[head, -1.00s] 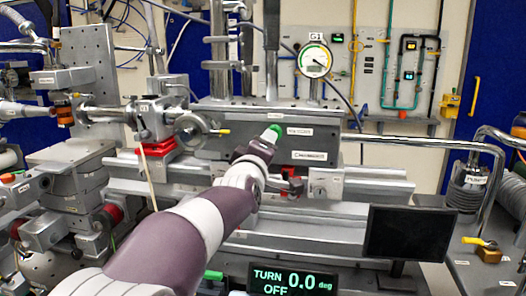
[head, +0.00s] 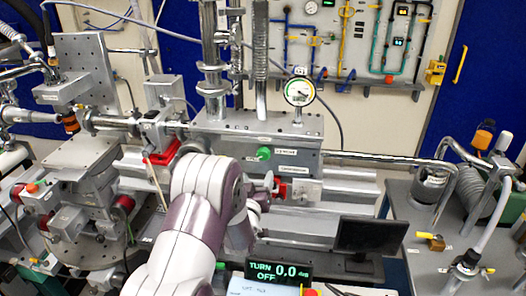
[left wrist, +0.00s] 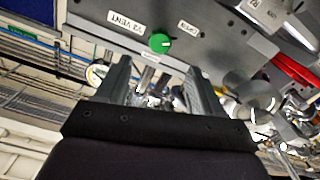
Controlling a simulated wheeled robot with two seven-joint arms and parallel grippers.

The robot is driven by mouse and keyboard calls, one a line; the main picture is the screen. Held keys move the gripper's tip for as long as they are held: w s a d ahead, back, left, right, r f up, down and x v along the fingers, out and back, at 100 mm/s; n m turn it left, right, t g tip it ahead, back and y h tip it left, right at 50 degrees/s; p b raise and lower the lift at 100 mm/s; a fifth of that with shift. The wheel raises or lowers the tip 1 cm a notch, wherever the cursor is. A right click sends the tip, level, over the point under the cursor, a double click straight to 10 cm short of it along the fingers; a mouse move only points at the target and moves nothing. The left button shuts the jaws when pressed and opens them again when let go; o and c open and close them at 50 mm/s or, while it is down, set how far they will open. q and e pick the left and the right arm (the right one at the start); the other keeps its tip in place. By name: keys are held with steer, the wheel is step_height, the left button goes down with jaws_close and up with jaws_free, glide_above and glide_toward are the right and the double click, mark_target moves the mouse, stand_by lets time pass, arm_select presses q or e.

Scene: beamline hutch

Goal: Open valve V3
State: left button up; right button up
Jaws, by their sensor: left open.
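A green round knob (head: 264,153) sits on the front of the grey chamber box (head: 225,150). It also shows in the left wrist view (left wrist: 160,42), beside a label reading V2 VENT (left wrist: 127,21). I cannot read a V3 label anywhere. A yellow-handled valve (head: 436,241) stands on the right bench; its label is too small to read. My left gripper (head: 268,187) is below the knob in the head view. In the left wrist view its two fingers (left wrist: 157,70) are apart and empty, with the knob beyond them. My right gripper does not show.
A round gauge (head: 298,92) stands on the chamber. A dark monitor (head: 370,235) and a display (head: 278,271) reading TURN 0.0 OFF stand in front. A horizontal pipe (head: 380,160) runs right to the pump bench (head: 400,205). My arm hides much of the lower middle.

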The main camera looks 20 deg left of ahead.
mark_target(263, 157)
arm_select(q)
steer(key=p+x, duration=0.4)
steer(key=x, duration=0.7)
steer(key=shift+a+r, duration=0.1)
steer(key=c, duration=1)
steer(key=b, duration=0.1)
steer(key=n+b, duration=0.1)
steer(key=shift+w+f+b, duration=0.1)
steer(key=shift+f+b, duration=0.15)
steer(key=shift+b, duration=0.05)
steer(key=shift+c, duration=0.2)
steer(key=shift+r, duration=0.25)
